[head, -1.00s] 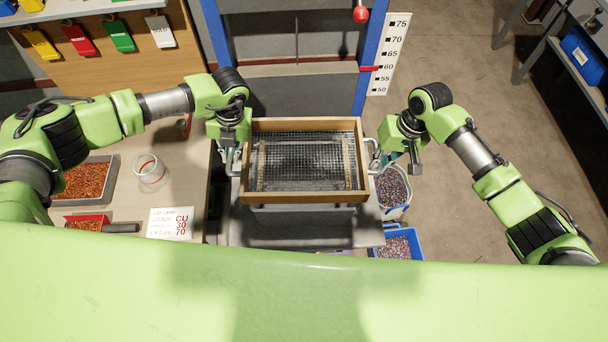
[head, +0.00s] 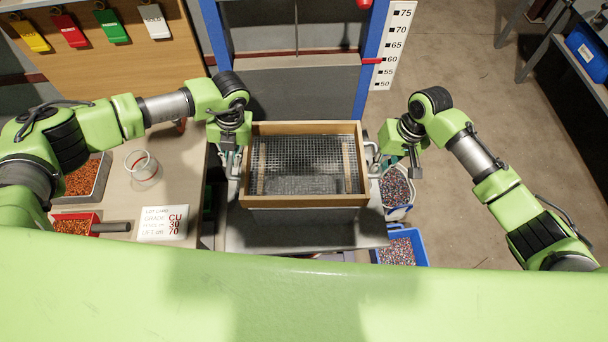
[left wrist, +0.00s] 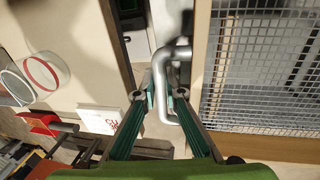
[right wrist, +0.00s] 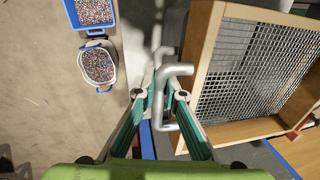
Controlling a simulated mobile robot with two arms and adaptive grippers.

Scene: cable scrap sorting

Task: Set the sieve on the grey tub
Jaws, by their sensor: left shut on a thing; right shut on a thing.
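The sieve (head: 300,202) is a wooden frame with wire mesh and a bent metal handle on each side. It is held level over the grey tub (head: 303,215), of which only a strip shows below the sieve's near edge. I cannot tell whether they touch. My left gripper (head: 232,168) is shut on the left handle (left wrist: 160,75). My right gripper (head: 378,162) is shut on the right handle (right wrist: 163,100). In the wrist views the sieve frame (left wrist: 199,60) stands beside the left fingers and also shows in the right wrist view (right wrist: 202,50).
A grey platform (head: 350,238) lies under the tub. A bench with a lot card (head: 155,228), a clear ring (head: 142,166) and a red scoop (head: 75,224) is at left. A white bucket (head: 397,190) and blue bin (head: 415,240) of granules stand at right.

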